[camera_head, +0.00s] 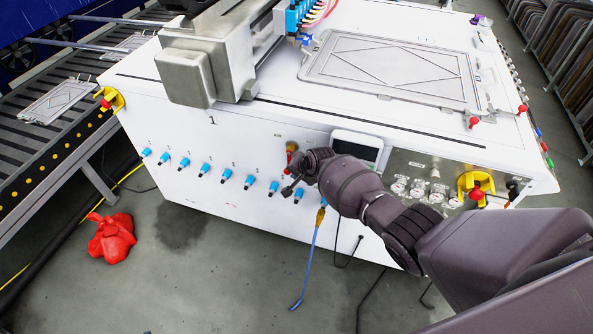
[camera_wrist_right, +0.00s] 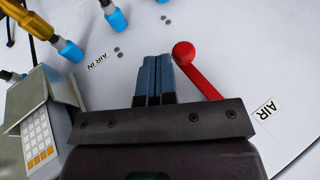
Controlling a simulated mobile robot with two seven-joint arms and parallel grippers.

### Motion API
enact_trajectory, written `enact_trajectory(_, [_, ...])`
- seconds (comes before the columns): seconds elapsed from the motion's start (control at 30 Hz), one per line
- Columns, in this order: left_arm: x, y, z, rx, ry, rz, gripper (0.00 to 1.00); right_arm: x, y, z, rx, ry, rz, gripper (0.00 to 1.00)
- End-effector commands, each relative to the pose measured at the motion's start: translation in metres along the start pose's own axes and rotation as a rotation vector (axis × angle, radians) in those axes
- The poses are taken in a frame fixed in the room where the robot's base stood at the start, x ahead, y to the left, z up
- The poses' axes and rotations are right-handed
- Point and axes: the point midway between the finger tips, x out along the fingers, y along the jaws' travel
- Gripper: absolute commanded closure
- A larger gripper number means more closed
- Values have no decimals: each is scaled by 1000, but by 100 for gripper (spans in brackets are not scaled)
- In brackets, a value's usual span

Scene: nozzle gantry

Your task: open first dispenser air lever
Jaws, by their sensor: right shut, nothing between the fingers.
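A red lever with a round knob (camera_wrist_right: 183,53) stands just right of my right gripper's fingers (camera_wrist_right: 153,75) in the right wrist view. Its stem runs down to the right behind the gripper's edge, so its base is hidden. The two fingers are shut with nothing between them. I cannot tell whether they touch the lever. In the head view a red lever (camera_head: 291,146) shows on the white machine front, just above my right gripper (camera_head: 290,188). An "AIR" label (camera_wrist_right: 267,109) is on the panel at the right. My left gripper is not in view.
A row of blue fittings (camera_head: 227,174) lines the white machine front (camera_head: 240,130). An "AIR IN" label (camera_wrist_right: 98,62) and a keypad unit (camera_wrist_right: 38,140) lie left of the gripper. A blue hose (camera_head: 306,270) hangs down. A red bag (camera_head: 111,238) lies on the floor.

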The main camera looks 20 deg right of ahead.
Motion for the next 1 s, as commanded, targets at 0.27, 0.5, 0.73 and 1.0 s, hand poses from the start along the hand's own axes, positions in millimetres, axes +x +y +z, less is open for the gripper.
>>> enact_trajectory(0.27, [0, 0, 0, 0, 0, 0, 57, -1, -4, -2, -2, 3, -6, 100])
enact_trajectory(0.5, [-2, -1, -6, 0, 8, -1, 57, -9, -6, -3, -2, 5, -10, 100])
enact_trajectory(0.73, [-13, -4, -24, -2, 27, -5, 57, -45, -8, -5, -4, 9, -13, 100])
enact_trajectory(1.0, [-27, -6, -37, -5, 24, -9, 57, -88, -6, -2, -2, 6, -9, 100])
